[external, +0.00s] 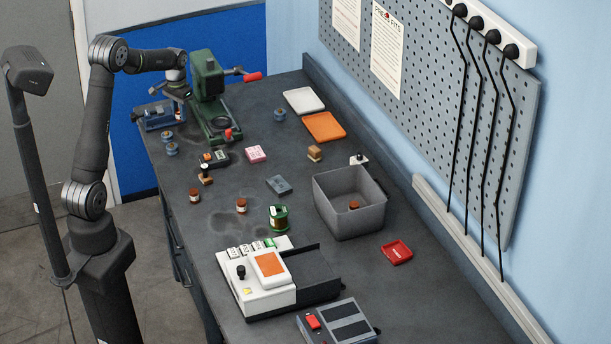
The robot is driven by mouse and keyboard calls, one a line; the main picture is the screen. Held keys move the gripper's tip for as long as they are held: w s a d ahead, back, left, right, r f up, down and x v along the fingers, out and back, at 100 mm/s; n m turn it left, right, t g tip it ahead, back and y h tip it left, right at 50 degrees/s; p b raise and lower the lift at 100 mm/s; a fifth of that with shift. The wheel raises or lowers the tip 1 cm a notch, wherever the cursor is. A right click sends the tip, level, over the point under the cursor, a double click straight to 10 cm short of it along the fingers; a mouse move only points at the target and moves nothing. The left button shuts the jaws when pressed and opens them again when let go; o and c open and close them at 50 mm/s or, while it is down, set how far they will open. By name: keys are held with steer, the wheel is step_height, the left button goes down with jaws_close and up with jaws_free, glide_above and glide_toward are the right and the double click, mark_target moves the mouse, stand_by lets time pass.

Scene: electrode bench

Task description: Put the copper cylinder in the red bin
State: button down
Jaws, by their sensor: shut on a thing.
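Small copper-brown cylinders stand on the dark bench: one (194,195) near the front-left edge and another (241,206) to its right. A third copper-coloured piece (353,205) lies inside a grey open bin (350,222). The only red container I see is a small shallow red tray (397,252) right of the grey bin. My gripper (179,98) points down at the far left of the bench, beside the green press, well away from these. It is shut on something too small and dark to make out.
A green press (207,85) and a blue vise (158,116) crowd the far left. A green-rimmed spool (279,217), a white device with an orange pad (267,282) and a grey box (338,322) occupy the front. An orange tray (324,126) lies at the back.

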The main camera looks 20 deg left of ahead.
step_height(320, 180, up, 12)
steer(key=m, duration=1.4)
glide_above(280, 198)
steer(key=s+a, duration=0.3)
steer(key=a, duration=0.1)
steer(key=s+d+m, duration=0.4)
steer(key=s+d, duration=0.3)
steer(key=s, duration=0.6)
steer(key=w+f, duration=0.3)
steer(key=f, duration=0.1)
steer(key=w+f, duration=0.8)
steer(key=shift+w+a+f, duration=0.1)
steer(key=shift+a+f, duration=0.1)
steer(key=shift+a, duration=0.2)
steer(key=shift+w+f, duration=0.3)
steer(key=shift+w, duration=0.1)
steer(key=shift+f, duration=1.9)
